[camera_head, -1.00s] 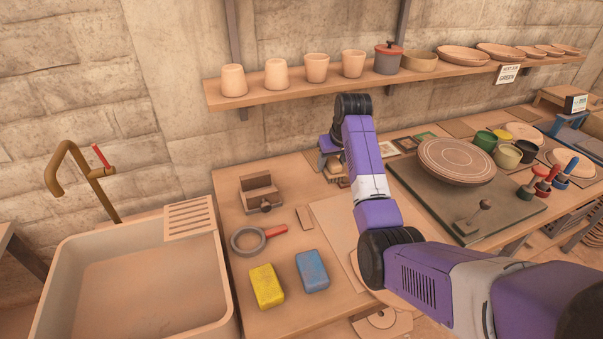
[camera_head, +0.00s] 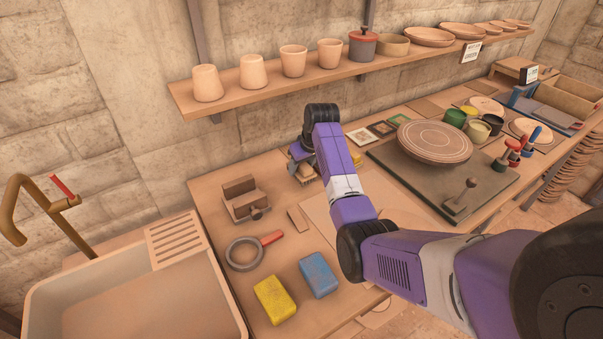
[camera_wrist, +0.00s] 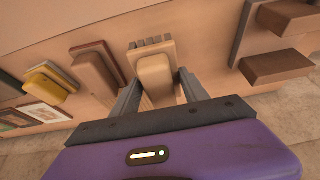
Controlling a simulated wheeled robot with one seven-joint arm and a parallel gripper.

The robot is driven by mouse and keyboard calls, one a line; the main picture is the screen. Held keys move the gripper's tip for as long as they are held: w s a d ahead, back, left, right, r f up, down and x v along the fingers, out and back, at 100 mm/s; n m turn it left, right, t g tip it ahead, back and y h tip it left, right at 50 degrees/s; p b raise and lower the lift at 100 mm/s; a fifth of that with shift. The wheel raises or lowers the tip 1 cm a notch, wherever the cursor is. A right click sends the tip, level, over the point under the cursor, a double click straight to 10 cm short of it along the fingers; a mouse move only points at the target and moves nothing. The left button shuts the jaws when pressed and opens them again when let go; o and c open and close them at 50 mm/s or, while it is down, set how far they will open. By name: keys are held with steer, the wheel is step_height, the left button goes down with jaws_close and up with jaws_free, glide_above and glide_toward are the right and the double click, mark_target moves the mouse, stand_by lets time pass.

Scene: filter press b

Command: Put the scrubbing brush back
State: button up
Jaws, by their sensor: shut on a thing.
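The scrubbing brush (camera_wrist: 155,75) is a pale wooden block with a slotted or bristled end, seen in the wrist view. My gripper (camera_wrist: 160,88) is shut on it, with one dark finger along each side. In the head view my gripper (camera_head: 302,165) is low over the far side of the table, beyond the sheet of board. There the brush is mostly hidden by my arm and gripper. I cannot tell whether the brush touches the table.
A reddish-brown block (camera_wrist: 96,70) and a yellow-topped block (camera_wrist: 50,84) lie beside the brush. A wooden block stand (camera_head: 244,198), a ring with red handle (camera_head: 243,254), yellow sponge (camera_head: 274,299) and blue sponge (camera_head: 318,274) lie nearer. A pot shelf (camera_head: 240,98) runs behind.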

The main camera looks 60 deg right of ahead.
steer(key=shift+f, duration=1.65)
steer(key=shift+f, duration=0.1)
steer(key=o, duration=1.3)
steer(key=shift+r, duration=0.2)
steer(key=v, duration=1.2)
steer(key=shift+w, duration=0.1)
